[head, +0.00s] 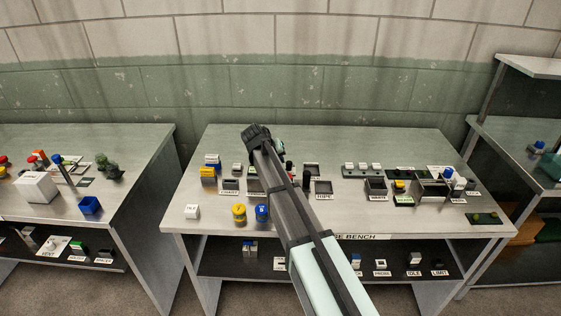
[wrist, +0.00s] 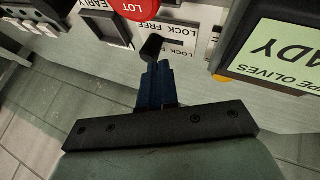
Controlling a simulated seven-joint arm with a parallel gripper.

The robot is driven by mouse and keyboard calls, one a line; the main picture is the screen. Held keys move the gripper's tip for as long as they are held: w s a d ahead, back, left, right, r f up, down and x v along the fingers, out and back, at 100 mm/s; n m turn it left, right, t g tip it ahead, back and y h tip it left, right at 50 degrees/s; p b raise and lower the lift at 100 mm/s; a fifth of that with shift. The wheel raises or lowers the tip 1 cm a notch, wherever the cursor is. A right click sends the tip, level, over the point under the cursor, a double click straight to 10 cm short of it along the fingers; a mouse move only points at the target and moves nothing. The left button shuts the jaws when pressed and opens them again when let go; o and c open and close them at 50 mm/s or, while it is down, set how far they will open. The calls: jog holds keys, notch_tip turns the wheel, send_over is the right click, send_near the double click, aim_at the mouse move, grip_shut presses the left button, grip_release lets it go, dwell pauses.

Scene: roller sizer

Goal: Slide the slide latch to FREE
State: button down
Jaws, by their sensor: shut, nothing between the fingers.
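In the wrist view, a white plate (wrist: 172,37) marked LOCK and FREE lies on a grey metal surface, its text upside down. A black knob (wrist: 152,47) stands up in front of it and partly covers the plate; it looks like the handle of the slide latch. My gripper (wrist: 156,70) is shut, its blue fingers side by side and holding nothing. The fingertips are right at the knob; I cannot tell whether they touch it. In the head view my arm reaches over the bench, and the fingertips and latch cannot be made out.
A pale green RIPE OLIVES sign (wrist: 285,45) is at the right. In the head view the bench (head: 400,145) holds several small fixtures; its back strip is clear.

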jog(key=v, duration=0.7)
jog(key=shift+a+r, duration=0.2)
jog(key=shift+a, duration=0.05)
jog(key=shift+s, duration=0.15)
